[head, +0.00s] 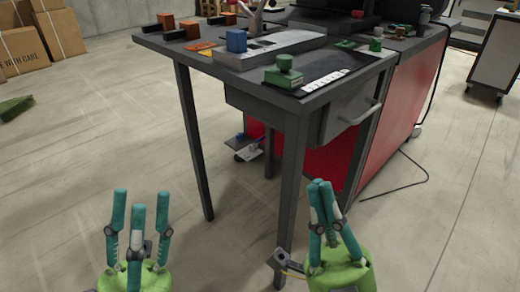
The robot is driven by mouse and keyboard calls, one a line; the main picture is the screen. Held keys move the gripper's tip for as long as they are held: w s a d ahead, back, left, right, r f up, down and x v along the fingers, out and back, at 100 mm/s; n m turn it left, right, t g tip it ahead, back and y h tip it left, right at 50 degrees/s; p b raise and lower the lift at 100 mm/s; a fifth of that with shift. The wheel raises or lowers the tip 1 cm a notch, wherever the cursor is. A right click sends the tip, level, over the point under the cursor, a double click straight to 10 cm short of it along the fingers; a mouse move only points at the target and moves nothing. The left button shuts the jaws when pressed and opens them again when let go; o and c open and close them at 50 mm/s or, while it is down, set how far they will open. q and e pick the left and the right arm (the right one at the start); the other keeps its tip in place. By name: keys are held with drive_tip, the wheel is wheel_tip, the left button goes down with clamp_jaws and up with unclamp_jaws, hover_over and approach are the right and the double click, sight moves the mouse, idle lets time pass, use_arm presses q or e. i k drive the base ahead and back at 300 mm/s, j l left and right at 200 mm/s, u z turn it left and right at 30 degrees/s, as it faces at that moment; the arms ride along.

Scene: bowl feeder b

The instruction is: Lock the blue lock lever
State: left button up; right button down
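A small blue part (240,136) shows low under the table, beside a pale bracket-like piece (249,152); it may be the lock lever, but it is too small to tell its position. A blue block (236,41) stands on the grey fixture on the tabletop. My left gripper (140,198) is in the lower left, its three teal fingers spread and empty, pointing up. My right gripper (321,184) is in front of the table's near leg, its fingers drawn together with nothing visible between them. Both are apart from the blue parts.
The dark table (150,40) carries a grey fixture (270,48), a green knobbed part (284,72) and several orange and black blocks. Its legs and drawer (345,115) stand ahead. A red panel (400,120) is at right.

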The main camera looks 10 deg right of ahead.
sight(258, 141)
drive_tip(key=i+j+z, duration=0.1)
drive_tip(key=j, duration=0.2)
drive_tip(key=i+j, duration=0.2)
drive_tip(key=j, duration=0.15)
drive_tip(key=i+j+z, duration=0.25)
drive_tip(key=j, duration=0.4)
drive_tip(key=i+j, duration=0.2)
drive_tip(key=j, duration=0.15)
drive_tip(key=i+j+z, duration=0.15)
drive_tip(key=j, duration=0.2)
